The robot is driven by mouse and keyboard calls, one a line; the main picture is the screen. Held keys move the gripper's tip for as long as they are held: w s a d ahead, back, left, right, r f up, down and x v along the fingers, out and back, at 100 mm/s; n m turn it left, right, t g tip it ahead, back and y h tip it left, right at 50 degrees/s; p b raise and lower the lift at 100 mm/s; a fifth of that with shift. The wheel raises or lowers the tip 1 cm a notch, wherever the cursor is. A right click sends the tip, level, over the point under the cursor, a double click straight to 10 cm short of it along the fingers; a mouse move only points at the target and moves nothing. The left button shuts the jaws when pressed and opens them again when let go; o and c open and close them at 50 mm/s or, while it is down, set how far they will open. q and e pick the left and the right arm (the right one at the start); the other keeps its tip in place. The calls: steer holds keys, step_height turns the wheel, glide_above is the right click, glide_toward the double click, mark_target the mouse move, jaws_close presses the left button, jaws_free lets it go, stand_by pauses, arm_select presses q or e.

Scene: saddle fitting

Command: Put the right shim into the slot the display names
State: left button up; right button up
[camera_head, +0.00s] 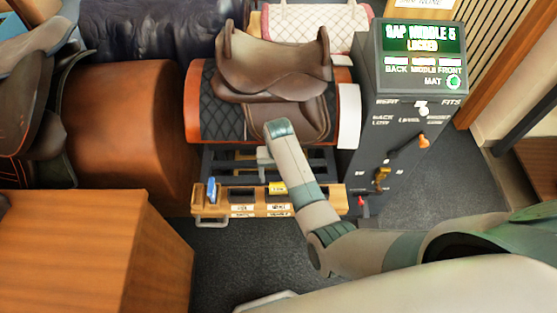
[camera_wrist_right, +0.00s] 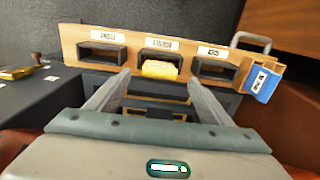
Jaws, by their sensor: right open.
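The display (camera_head: 421,38) reads "GAP MIDDLE 5" and "LOCKED". A wooden slot rack (camera_head: 228,210) sits below the saddle stand; it also shows in the right wrist view (camera_wrist_right: 68,45) with three labelled slots, upside down. A yellow shim (camera_wrist_right: 159,69) sits in the middle slot with its end sticking out; the head view shows it too (camera_head: 277,188). A blue shim (camera_wrist_right: 264,83) stands in a holder at the rack's end, also in the head view (camera_head: 212,190). The outer slots look empty. My right gripper (camera_wrist_right: 159,82) is open, its fingers apart on either side of the yellow shim.
A brown saddle (camera_head: 275,68) rests on a padded stand above the rack. The grey console (camera_head: 385,150) with levers and knobs stands right of it. A wooden cabinet (camera_head: 95,250) is at front left. Dark floor lies open between them.

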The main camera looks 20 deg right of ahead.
step_height(320, 180, up, 10)
steer(key=shift+f+b, duration=0.25)
steer(key=shift+b, duration=0.15)
stand_by(0.8)
steer(key=s+d+f+n+b, duration=0.1)
steer(key=s+f, duration=0.5)
steer(key=f, duration=0.5)
steer(key=s+d+f+n, duration=0.1)
steer(key=s+f, duration=0.5)
steer(key=f, duration=0.5)
steer(key=s+d+f+n+b, duration=0.1)
steer(key=s+f, duration=0.5)
steer(key=f, duration=0.5)
steer(key=s+d+f+n, duration=0.1)
steer(key=s+f, duration=0.3)
steer(key=s, duration=0.7)
steer(key=s+d+f, duration=0.3)
steer(key=s+f, duration=0.2)
steer(key=s, duration=0.5)
steer(key=s+d+f+n+t+b, duration=0.1)
steer(key=s+f, duration=0.4)
steer(key=s, duration=0.6)
steer(key=shift+s+d+f+n, duration=0.2)
steer(key=shift+s+d+n, duration=0.1)
steer(key=shift+d, duration=0.3)
